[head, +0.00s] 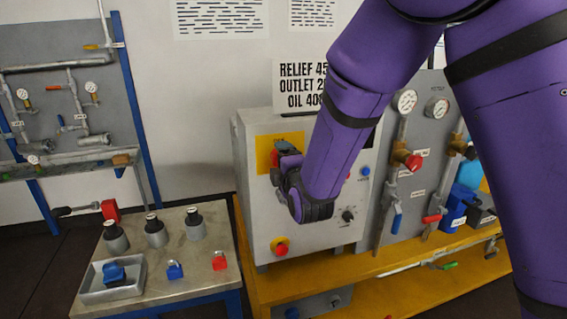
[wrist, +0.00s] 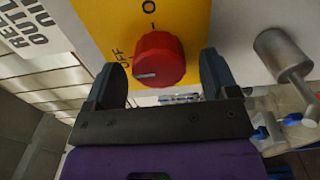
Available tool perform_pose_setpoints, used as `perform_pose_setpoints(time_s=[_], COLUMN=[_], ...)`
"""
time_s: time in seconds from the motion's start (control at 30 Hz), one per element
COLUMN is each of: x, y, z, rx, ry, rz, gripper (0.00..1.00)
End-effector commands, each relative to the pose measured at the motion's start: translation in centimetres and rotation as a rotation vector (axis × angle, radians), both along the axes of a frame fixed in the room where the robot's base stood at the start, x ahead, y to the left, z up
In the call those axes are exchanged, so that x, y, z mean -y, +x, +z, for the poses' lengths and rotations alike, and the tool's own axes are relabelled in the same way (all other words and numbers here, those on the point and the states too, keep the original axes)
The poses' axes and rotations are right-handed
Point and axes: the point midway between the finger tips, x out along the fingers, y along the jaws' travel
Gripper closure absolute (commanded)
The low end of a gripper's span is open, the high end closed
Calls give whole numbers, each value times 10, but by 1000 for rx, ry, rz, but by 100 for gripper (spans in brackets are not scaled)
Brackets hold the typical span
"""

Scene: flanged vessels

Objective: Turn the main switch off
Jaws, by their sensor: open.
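The main switch is a red round knob (wrist: 158,60) on a yellow plate (wrist: 100,22), which also shows on the grey cabinet in the head view (head: 262,158). In the wrist view the knob's pale mark lies toward the left, near the printed word OFF; an "O" and a short line are printed above the knob. My gripper (head: 286,160) is at the plate. Its fingers are open, one on each side of the knob (wrist: 162,72), with a visible gap at the right; contact on the left cannot be told. In the head view my arm and gripper mostly hide the knob.
A grey cylindrical handle (wrist: 285,55) sticks out right of the plate in the wrist view. The cabinet (head: 255,215) also bears a red button (head: 281,247) and a black knob (head: 347,216). A low table (head: 195,245) with bottles and padlocks stands left.

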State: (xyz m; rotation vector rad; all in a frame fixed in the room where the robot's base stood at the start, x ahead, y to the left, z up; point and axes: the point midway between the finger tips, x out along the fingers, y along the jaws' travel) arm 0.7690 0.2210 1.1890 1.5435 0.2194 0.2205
Motion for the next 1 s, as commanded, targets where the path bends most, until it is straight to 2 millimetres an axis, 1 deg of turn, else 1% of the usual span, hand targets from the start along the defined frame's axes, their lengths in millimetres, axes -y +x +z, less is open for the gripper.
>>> perform_pose_setpoints(time_s=[0.17,0.27,0.5,0.7,0.83,1.0], x=[1,5,17,25,29,30], y=[-5,-16,-59,-89,-100,-104], z=[1,0,1,0,0,0], rx=[1,0,0,-1,-1,1], ry=[1,1,1,1,0,0], rz=[0,-1,1,2,0,0], gripper=[20,20,20,20,20,20])
